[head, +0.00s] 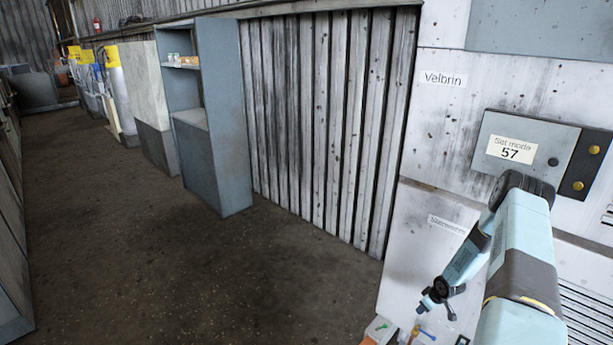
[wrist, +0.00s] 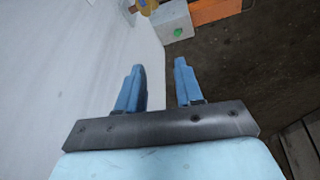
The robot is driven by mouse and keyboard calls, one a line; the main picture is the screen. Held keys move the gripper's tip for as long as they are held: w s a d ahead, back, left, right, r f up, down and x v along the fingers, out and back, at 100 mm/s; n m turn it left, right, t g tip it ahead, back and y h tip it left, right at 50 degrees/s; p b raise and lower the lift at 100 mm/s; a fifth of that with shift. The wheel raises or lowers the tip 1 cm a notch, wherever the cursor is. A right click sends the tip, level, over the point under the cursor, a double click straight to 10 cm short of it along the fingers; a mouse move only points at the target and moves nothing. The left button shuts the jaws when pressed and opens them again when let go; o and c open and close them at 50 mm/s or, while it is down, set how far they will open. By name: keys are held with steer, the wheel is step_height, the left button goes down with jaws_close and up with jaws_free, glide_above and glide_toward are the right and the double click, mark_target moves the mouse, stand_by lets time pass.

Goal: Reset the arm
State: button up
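My arm shows at the right of the head view, in light blue and dark grey, bent with its end pointing down and to the left. My gripper (wrist: 159,66) shows in the wrist view as two blue fingers with a clear gap between them. It is open, and nothing is between the fingers. In the head view the end of the arm hangs low, in front of a pale panel (head: 410,255). The fingers are too small there to make out well.
A grey box with a "Set mode 57" label (head: 511,150) is behind my arm. A white box (wrist: 172,22) and an orange box (wrist: 215,10) are ahead of the fingers. A blue-grey shelf cabinet (head: 228,120) stands along the corrugated wall (head: 320,120). The floor (head: 190,265) is open at left.

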steer(key=w+a+r+m+h, duration=0.1)
steer(key=w+r+h, duration=0.1)
steer(key=r, duration=1.7)
steer(key=w+a+r+m+h, duration=0.1)
steer(key=a+r, duration=0.1)
steer(key=r, duration=1.7)
steer(key=s+a+r+m+h, duration=0.1)
steer(key=s+a+r, duration=0.1)
steer(key=r, duration=0.5)
steer(key=s+a+r, duration=0.2)
steer(key=s+r, duration=0.1)
steer(key=r, duration=0.4)
steer(key=s+a+r+m+t, duration=0.1)
steer(key=s+a+r, duration=0.3)
steer(key=s+r, duration=0.4)
steer(key=s+a+r+m, duration=0.1)
steer(key=s+a+r, duration=0.4)
steer(key=s+r, duration=0.3)
steer(key=s+a+r+m+y, duration=0.1)
steer(key=s+a+r, duration=0.1)
steer(key=s, duration=0.8)
steer(key=s+a+r+y, duration=0.1)
steer(key=s+a, duration=0.4)
steer(key=s, duration=0.4)
steer(key=shift+s+a+r+m+t+y, duration=0.25)
steer(key=shift+s+r+m+t+y, duration=0.05)
steer(key=shift+s+r+m+t, duration=0.1)
steer(key=shift+w+d, duration=0.1)
